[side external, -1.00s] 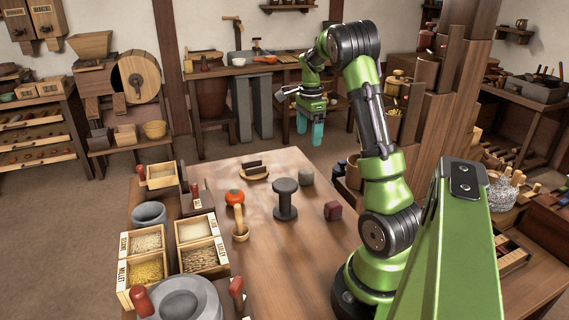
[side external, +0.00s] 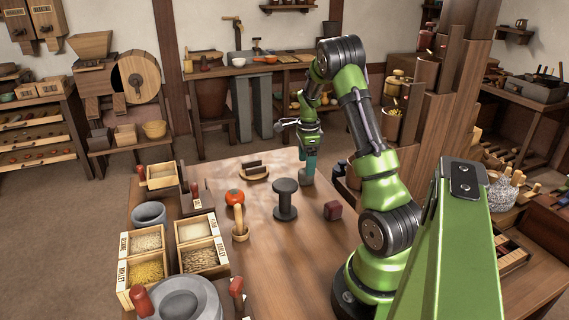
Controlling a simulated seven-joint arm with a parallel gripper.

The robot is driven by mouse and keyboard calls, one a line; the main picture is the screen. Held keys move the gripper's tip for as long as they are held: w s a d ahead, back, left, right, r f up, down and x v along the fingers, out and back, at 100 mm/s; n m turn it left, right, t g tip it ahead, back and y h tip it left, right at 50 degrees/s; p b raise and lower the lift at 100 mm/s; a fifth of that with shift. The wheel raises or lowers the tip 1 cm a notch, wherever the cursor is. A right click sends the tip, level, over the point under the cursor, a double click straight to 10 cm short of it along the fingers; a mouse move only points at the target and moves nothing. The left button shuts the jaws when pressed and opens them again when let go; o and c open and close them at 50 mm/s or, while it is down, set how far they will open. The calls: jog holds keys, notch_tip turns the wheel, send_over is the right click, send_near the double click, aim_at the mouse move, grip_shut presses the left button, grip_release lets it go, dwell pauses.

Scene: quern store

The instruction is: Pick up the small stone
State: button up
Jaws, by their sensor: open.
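The small grey stone (side external: 306,181) sits near the far right edge of the wooden table, mostly covered by my gripper. My gripper (side external: 309,168) points down at the stone, with its teal fingers right over or around it. The fingers overlap in this view, so I cannot tell whether they touch the stone. The gripper is open.
A dark grey spool-shaped stand (side external: 285,200) is just left of and nearer than the stone. A dark red block (side external: 333,210) lies nearer and to the right.

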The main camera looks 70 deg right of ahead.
notch_tip(320, 180, down, 5)
jog(key=shift+s+a+f, duration=0.1)
jog(key=shift+s, duration=0.05)
jog(key=shift+c, duration=0.5)
jog(key=c, duration=1.2)
